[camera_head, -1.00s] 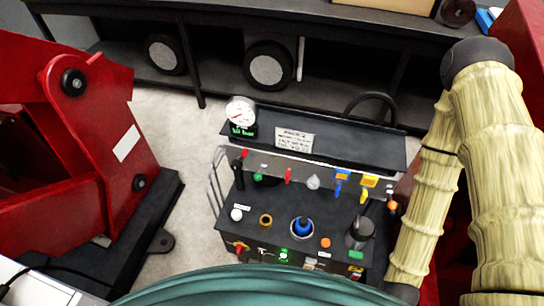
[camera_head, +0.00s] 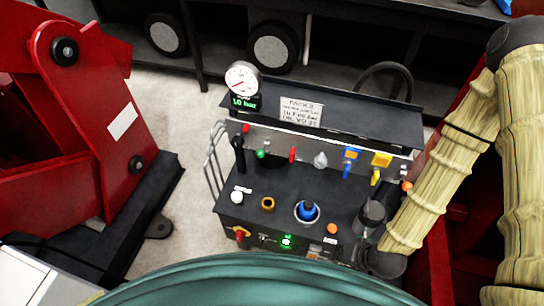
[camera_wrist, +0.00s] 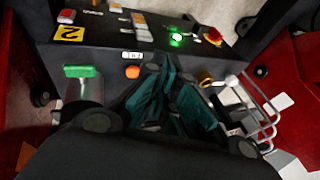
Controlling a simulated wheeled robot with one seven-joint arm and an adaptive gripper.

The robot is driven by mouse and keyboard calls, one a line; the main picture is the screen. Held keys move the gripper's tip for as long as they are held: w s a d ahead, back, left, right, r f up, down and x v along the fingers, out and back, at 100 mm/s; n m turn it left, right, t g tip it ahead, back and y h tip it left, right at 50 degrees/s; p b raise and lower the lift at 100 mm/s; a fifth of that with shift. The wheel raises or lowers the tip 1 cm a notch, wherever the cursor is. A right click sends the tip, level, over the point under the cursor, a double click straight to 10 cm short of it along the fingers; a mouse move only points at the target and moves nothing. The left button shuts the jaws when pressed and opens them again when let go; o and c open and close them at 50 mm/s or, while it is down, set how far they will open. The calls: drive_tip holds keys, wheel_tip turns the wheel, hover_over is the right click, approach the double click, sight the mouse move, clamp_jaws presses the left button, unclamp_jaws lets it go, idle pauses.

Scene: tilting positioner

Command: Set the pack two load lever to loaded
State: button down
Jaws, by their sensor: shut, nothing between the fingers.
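The pack two console has a placard reading PACK 2 (camera_head: 302,111). A black lever (camera_head: 239,152), a red lever (camera_head: 292,154), a blue lever (camera_head: 347,167) and a yellow lever (camera_head: 376,175) stand along its back panel. I cannot tell which one is the load lever; its small labels are unreadable. My gripper (camera_wrist: 168,88) shows dark teal fingers, shut and empty, in the wrist view.
A pressure gauge (camera_head: 241,77) stands at the console's back left. A white ball knob (camera_head: 237,197), a brass fitting (camera_head: 268,204) and a blue plug (camera_head: 308,211) rise from its top. A red frame (camera_head: 65,140) stands left, with pale floor between.

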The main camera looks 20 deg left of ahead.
drive_tip(key=w+a+f+t+y+b, duration=0.2)
drive_tip(key=w+a+t+y+b, duration=0.1)
drive_tip(key=w+a+b, duration=0.5)
drive_tip(key=n+t+y+b, duration=0.25)
drive_tip(key=y+b, duration=0.95)
drive_tip(key=b, duration=0.9)
approach(263, 149)
drive_tip(key=d+r, duration=0.2)
drive_tip(key=d, duration=0.1)
drive_tip(key=shift+s+r+m+t, duration=0.15)
drive_tip(key=shift+r+m+t, duration=0.1)
drive_tip(key=shift+m, duration=0.2)
drive_tip(key=x, duration=1)
drive_tip(key=shift+b, duration=0.4)
drive_tip(key=shift+f, duration=0.15)
